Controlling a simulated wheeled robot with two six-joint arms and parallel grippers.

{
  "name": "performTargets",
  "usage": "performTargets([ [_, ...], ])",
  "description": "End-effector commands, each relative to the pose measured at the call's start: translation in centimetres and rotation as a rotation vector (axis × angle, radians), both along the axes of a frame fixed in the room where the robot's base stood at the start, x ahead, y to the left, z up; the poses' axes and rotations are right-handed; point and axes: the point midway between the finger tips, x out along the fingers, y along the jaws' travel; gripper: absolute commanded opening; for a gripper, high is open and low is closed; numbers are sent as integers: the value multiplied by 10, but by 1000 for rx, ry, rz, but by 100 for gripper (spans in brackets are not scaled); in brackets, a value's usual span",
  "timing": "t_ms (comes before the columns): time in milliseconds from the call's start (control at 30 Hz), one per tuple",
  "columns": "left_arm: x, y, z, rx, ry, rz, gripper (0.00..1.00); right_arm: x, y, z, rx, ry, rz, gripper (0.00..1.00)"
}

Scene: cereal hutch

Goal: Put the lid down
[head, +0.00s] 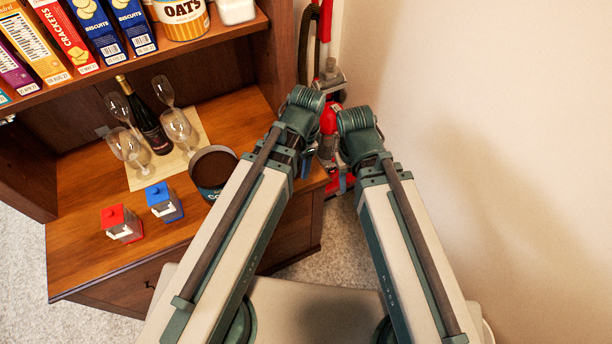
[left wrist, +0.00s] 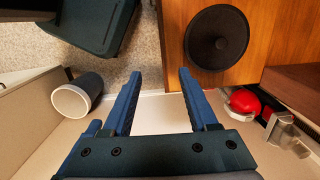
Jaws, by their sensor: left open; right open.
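The lid (left wrist: 220,38), a round black disc with a raised centre, lies flat on the wooden counter near its edge in the left wrist view. In the head view I cannot see it. The open canister (head: 213,170) with dark brown contents stands on the counter beside my left arm. My left gripper (left wrist: 158,75) is open and empty, with the lid beyond and to the right of its fingertips, apart from them. In the head view the left gripper (head: 305,162) is mostly hidden by its arm. My right arm is in view, but its jaws are hidden.
Wine glasses (head: 124,146) and a dark bottle (head: 148,125) stand on a mat behind the canister. A red-topped container (head: 122,223) and a blue-topped container (head: 164,202) stand in front. A red vacuum cleaner (head: 328,125) stands right of the hutch. Boxes (head: 98,29) fill the shelf.

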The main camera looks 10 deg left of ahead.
Motion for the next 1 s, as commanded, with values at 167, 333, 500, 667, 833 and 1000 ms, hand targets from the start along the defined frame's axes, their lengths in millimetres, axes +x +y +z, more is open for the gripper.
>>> performTargets([
  [167, -28, -14, 0, 28, -31, 367, 59, 0, 0, 0, 0, 0, 0, 50],
  [333, -41, -20, 1, 44, -53, 580, 59, 0, 0, 0, 0, 0, 0, 50],
  [500, -44, -21, 1, 49, -60, 655, 59, 0, 0, 0, 0, 0, 0, 50],
  [667, -43, -21, 1, 49, -61, 659, 59, 0, 0, 0, 0, 0, 0, 50],
  [833, -43, -21, 1, 48, -61, 657, 59, 0, 0, 0, 0, 0, 0, 50],
  [1000, -43, -21, 1, 48, -61, 657, 59, 0, 0, 0, 0, 0, 0, 50],
])
